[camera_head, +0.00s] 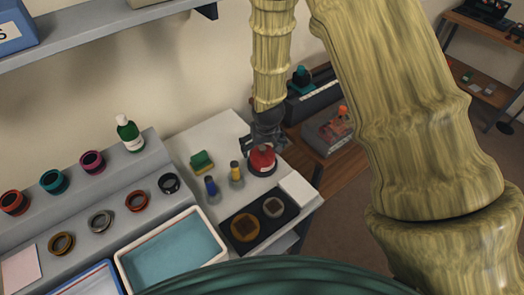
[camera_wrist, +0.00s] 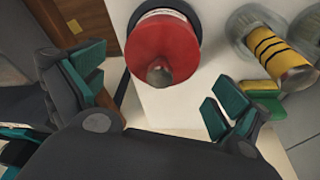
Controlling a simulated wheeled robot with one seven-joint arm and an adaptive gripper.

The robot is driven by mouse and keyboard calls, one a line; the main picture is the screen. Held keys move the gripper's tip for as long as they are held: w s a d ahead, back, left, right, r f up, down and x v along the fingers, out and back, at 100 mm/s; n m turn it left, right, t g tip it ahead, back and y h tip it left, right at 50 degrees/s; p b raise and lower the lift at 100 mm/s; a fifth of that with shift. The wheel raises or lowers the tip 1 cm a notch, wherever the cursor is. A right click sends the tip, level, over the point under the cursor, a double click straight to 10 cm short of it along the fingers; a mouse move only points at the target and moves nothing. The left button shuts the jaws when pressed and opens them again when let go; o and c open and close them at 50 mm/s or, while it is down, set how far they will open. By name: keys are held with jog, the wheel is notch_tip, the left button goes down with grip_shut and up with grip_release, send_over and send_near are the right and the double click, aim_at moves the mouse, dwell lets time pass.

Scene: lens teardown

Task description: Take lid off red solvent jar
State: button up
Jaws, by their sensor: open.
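The red solvent jar (camera_head: 262,161) stands on the right part of the white worktop. In the wrist view, its red top (camera_wrist: 163,35) with a small greyish knob (camera_wrist: 158,74) faces me. The lid sits on the jar. My gripper (camera_head: 266,138) hangs right above and behind the jar in the head view and partly hides its top. In the wrist view, my gripper (camera_wrist: 157,88) is open, with teal-padded fingers spread to the left and right of the knob. I see no contact with the jar, and nothing is between the pads.
A yellow-banded bottle (camera_head: 236,171), a blue bottle (camera_head: 210,186) and a green-yellow sponge (camera_head: 202,161) stand left of the jar. A black tray (camera_head: 262,232) with two round parts and a white pad (camera_head: 296,188) lie in front. A wooden bench (camera_head: 326,155) is behind right.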

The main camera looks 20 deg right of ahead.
jog(key=shift+f+p, duration=0.3)
jog(key=shift+f, duration=0.4)
jog(key=shift+w+f, duration=0.2)
jog(key=shift+f, duration=0.2)
jog(key=shift+s+r, duration=0.1)
jog(key=shift+c, duration=0.6)
jog(key=c, duration=0.8)
